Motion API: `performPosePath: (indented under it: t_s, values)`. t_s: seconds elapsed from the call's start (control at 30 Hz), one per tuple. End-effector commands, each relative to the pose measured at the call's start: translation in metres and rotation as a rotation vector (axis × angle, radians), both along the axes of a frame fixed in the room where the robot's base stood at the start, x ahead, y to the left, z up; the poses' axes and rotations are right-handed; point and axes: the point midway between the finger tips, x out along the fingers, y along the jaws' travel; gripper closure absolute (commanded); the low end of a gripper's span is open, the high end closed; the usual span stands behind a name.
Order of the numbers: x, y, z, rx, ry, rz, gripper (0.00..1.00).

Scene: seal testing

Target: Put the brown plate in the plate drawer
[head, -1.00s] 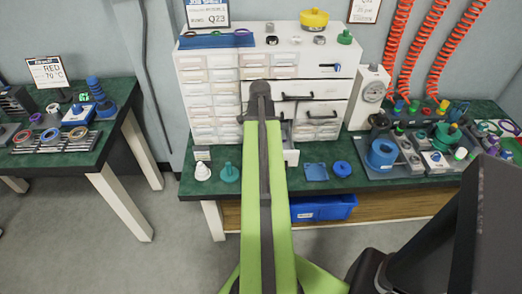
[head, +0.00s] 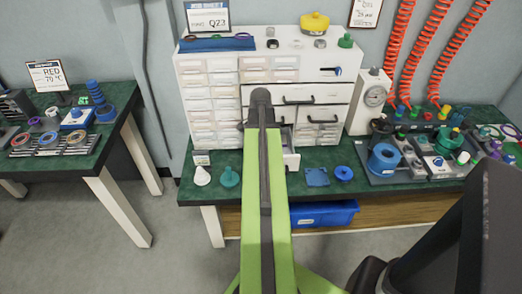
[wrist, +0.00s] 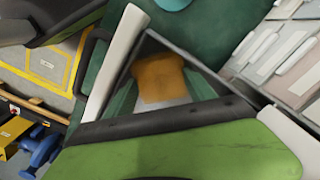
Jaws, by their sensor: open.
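The brown plate (wrist: 160,80) shows in the wrist view, lying inside the pulled-out drawer, near its pale floor. The drawer's white front (wrist: 118,60) with a dark handle is at the left of that view, and a grey side wall slants beyond the plate. In the head view the open drawer (head: 292,160) juts from the white cabinet's lower part, partly behind my arm. My gripper (wrist: 162,92) is open above the drawer, with the plate in view between what look like its greenish fingers. Contact cannot be told. The head view hides the gripper and plate behind my arm.
The white cabinet (head: 212,98) stands on the green bench (head: 240,187). White and teal cones stand left of the drawer; a blue square plate (head: 317,177) and a blue round part (head: 344,173) lie to its right. A dial gauge (head: 375,96) stands beside the cabinet.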

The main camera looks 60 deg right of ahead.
Motion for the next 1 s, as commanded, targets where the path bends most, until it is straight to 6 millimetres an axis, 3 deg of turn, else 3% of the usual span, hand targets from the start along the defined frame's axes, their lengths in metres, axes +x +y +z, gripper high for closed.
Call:
performPosePath:
  t_s: [0.53,0.67,1.0]
  values:
    - [-0.001,0.0,0.11,0.0,0.0,-0.001,0.37]
    - [-0.001,-0.001,0.12,0.0,0.0,-0.002,0.37]
    - [0.0,0.0,0.117,0.0,0.0,0.002,0.37]
